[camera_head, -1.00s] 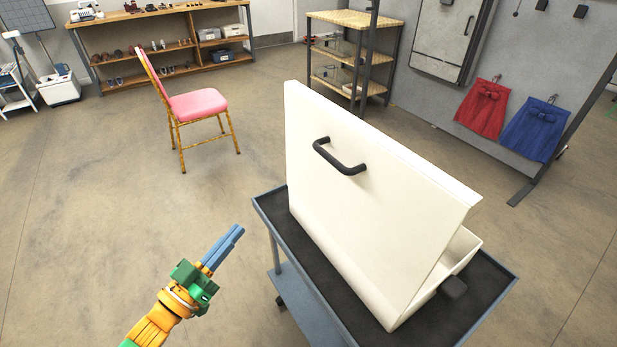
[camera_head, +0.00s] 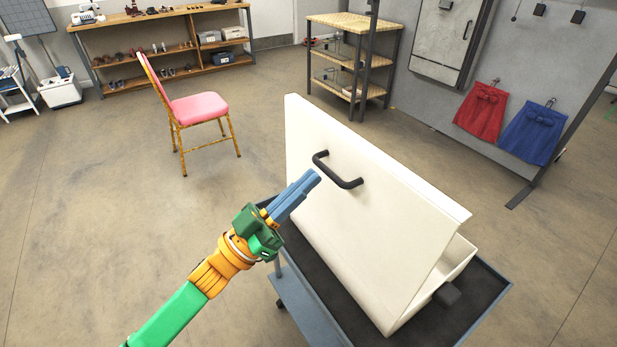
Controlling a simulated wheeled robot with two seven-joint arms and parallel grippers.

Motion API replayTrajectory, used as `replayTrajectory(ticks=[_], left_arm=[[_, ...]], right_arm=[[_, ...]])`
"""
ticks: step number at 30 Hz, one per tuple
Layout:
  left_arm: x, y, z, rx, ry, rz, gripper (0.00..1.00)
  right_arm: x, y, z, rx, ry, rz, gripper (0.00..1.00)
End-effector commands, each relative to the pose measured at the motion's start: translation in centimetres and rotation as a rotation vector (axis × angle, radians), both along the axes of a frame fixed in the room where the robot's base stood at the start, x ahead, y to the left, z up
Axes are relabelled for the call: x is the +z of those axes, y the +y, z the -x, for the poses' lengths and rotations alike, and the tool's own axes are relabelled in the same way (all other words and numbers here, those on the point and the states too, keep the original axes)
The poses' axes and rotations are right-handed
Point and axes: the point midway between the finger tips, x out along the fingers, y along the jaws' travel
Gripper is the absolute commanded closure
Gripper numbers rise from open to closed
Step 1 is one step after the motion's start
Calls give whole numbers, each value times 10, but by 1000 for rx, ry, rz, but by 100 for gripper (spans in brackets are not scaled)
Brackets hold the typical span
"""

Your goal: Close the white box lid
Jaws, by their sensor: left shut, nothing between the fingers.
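The white box (camera_head: 462,260) sits on a dark-topped cart. Its white lid (camera_head: 385,225) stands raised and tilted, with a gap between it and the box at the right end. A dark handle (camera_head: 338,172) is on the lid's face towards me. My left gripper (camera_head: 314,177) is shut and empty, its blue fingertips just left of the handle and in front of the lid. I cannot tell whether the fingertips touch the lid. My right gripper is not in view.
The cart (camera_head: 300,300) has a grey rim and a lower shelf. A pink chair (camera_head: 198,108) stands behind at left. A shelf rack (camera_head: 352,65) and a grey panel with red and blue skirts (camera_head: 533,132) stand further back. The floor at left is open.

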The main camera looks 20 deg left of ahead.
Motion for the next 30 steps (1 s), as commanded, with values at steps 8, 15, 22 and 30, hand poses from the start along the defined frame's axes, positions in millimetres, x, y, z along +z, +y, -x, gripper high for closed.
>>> replayTrajectory(ticks=[8,15,22,30], left_arm=[[-3,-7,-7,-1,0,0,100],[-2,-7,-7,-1,2,-2,100],[8,-14,-17,-1,46,-38,100],[17,-38,-48,-1,199,-163,100]], right_arm=[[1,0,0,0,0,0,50],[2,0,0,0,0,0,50],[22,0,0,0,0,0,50],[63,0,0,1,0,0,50]])
